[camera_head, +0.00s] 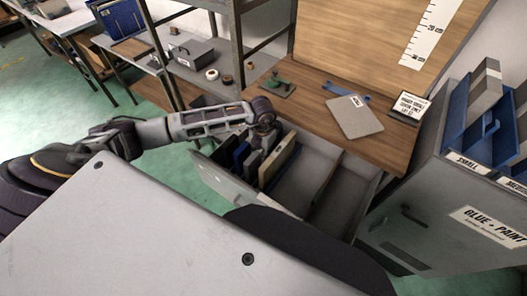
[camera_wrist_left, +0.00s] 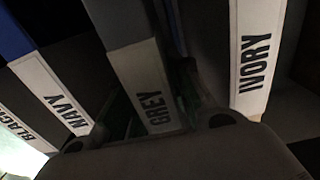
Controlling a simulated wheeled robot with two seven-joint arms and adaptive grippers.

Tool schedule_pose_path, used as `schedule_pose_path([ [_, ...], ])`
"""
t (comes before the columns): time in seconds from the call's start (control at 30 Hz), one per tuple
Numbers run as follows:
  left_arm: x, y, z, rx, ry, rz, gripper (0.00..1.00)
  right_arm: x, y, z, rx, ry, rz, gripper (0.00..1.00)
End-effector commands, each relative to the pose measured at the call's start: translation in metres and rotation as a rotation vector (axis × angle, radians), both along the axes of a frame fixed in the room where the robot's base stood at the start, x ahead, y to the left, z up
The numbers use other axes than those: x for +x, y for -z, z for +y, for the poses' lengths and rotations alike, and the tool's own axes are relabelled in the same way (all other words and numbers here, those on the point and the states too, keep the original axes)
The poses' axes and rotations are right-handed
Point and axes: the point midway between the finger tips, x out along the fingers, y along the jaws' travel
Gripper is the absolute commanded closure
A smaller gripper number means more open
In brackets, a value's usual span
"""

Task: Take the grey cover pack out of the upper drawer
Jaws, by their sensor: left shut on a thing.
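The open drawer (camera_head: 222,180) below the bench top holds several upright cover packs at its left end. The grey cover pack (camera_wrist_left: 135,65) carries a "GREY" label and stands between the navy pack (camera_wrist_left: 62,98) and the ivory pack (camera_wrist_left: 258,50) in the left wrist view. In the head view the ivory pack (camera_head: 281,160) is the pale one on the right of the row. My left gripper (camera_head: 264,138) is over the row, pointing down, shut on the grey pack, which is still among the others. The grip contact is partly hidden. My right gripper is out of view.
The rest of the drawer is bare, with a divider (camera_head: 326,186). On the wooden bench top (camera_head: 310,100) lie a grey board (camera_head: 355,117), a blue strip and a green tool. A grey cabinet (camera_head: 425,215) with blue bins stands at right. Shelf posts rise behind my arm.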

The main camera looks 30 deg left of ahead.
Motion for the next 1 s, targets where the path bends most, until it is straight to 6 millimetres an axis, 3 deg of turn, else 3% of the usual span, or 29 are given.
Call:
schedule_pose_path([
  [1.0, -0.025, -0.002, 0.004, 0.0, 0.0, 0.0, 1.0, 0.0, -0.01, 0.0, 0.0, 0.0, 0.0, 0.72],
])
